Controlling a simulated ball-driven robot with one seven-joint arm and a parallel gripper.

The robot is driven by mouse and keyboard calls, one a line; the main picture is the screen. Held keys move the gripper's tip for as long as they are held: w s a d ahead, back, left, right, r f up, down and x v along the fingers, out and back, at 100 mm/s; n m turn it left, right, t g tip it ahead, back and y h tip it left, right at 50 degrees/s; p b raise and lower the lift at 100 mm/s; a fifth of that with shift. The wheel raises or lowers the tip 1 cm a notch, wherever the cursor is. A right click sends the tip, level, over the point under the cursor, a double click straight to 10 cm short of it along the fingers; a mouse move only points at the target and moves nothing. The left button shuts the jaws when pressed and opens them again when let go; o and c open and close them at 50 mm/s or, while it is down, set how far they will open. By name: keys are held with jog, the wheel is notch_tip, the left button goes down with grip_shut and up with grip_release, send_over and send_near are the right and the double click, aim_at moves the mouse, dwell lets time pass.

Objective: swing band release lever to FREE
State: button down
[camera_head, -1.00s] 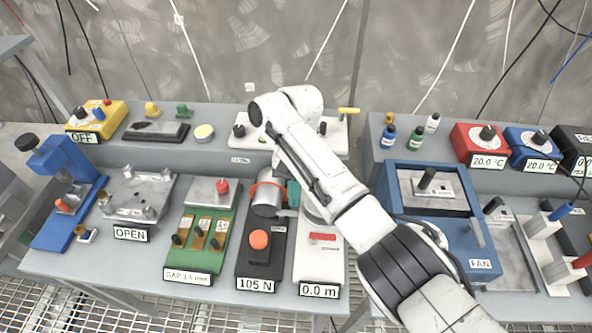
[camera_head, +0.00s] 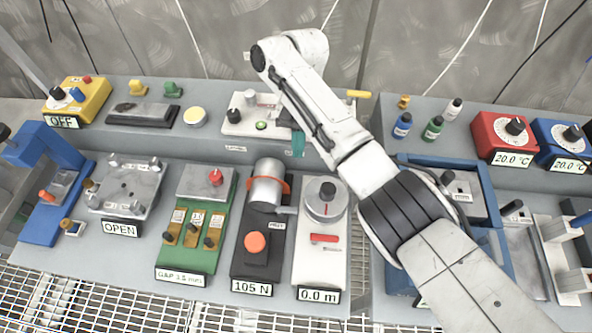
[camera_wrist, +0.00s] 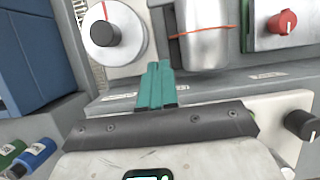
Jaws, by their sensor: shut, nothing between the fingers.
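The band unit has a black base with an orange knob (camera_head: 255,242) and a 105 N display (camera_head: 252,287). Its silver cylinder (camera_head: 266,168) wears an orange-red band (camera_head: 286,184); the cylinder also shows in the wrist view (camera_wrist: 205,50). A short grey lever (camera_head: 287,210) sticks out to the right below the band. A small tag (camera_head: 277,226) beside it is too small to read surely. My gripper (camera_head: 298,146), with teal fingers, is behind and to the right of the cylinder, apart from the lever. In the wrist view its fingers (camera_wrist: 155,80) are together and empty.
A white unit with a grey dial (camera_head: 326,200) and 0.0 m display stands close to the right of the lever. A green gap unit (camera_head: 188,258) stands to the left. Behind is a raised shelf with a white knob panel (camera_head: 240,124). A blue box (camera_head: 485,185) is further right.

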aim_at(287, 212)
jog(key=b+x, duration=0.3)
jog(key=x, duration=0.6)
jog(key=shift+s+f, duration=0.15)
jog(key=shift+f, duration=0.15)
jog(key=s+p, duration=0.2)
jog(key=shift+s+r, duration=0.15)
jog(key=shift+s, duration=0.85)
